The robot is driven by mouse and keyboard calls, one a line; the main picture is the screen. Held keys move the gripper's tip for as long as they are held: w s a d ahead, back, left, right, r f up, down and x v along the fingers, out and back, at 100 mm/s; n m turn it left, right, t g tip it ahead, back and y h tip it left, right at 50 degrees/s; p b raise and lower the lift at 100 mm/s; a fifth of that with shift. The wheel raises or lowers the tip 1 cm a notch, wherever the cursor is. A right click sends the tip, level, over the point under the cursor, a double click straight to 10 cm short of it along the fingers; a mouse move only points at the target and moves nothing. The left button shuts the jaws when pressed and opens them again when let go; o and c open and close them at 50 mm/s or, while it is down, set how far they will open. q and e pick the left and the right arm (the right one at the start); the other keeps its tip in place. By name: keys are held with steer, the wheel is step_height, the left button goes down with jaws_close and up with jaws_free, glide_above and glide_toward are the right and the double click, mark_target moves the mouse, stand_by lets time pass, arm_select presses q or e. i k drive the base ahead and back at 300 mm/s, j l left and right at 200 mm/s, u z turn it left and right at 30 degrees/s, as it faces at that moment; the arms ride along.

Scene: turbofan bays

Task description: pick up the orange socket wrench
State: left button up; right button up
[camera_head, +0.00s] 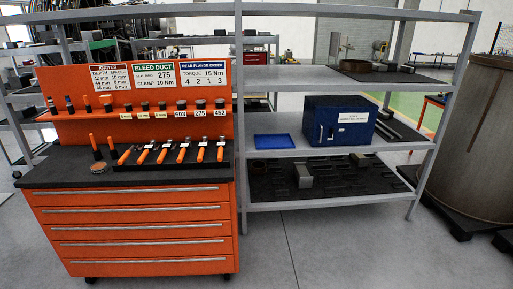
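Several orange-handled tools lie in a row on the dark top of the orange tool cabinet (140,232) at the left. One handle (124,157) is at the left of the row, and others, such as this tool (201,152), lie further right with dark or metallic heads pointing to the back. Two short orange handles (112,147) stand or lean nearer the back left. I cannot tell which of them is the socket wrench. Neither of my grippers is in view.
An orange back panel (70,127) holds small tools, labels and sign boards. A grey shelf rack (330,147) at the right carries a blue box (338,122) and a blue tray (273,141). A large brown cylinder (478,150) stands far right. The floor (340,255) in front is clear.

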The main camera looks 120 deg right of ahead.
mark_target(221, 150)
steer(key=z, duration=3.85)
steer(key=i+l+u, duration=0.3)
steer(key=i+l, duration=0.15)
steer(key=i, duration=0.2)
steer(key=i+l+u, duration=0.3)
steer(key=i+l, duration=0.3)
